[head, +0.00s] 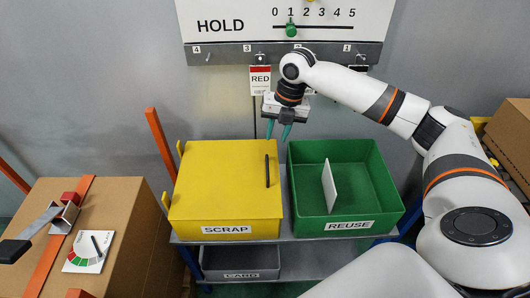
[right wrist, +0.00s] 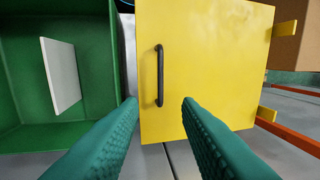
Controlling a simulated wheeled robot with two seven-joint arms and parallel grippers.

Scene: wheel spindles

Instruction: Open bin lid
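The yellow SCRAP bin (head: 226,215) stands on the cart with its flat yellow lid (head: 215,165) shut. A black bar handle (head: 267,170) sits near the lid's right edge. My right gripper (head: 278,134) is above and behind the lid's back right corner, fingers pointing down and apart, with nothing between them. In the right wrist view the handle (right wrist: 159,75) lies beyond the open green fingers (right wrist: 160,102), roughly lined up with the gap. The gripper does not appear to touch the handle. My left gripper is not in view.
An open green REUSE bin (head: 378,180) stands right of the yellow bin, holding a white panel (head: 329,186). A grey CARD bin (head: 241,262) is on the shelf below. A cardboard box (head: 125,215) stands at left. A hanging RED tag (head: 260,80) and HOLD board (head: 230,22) are behind.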

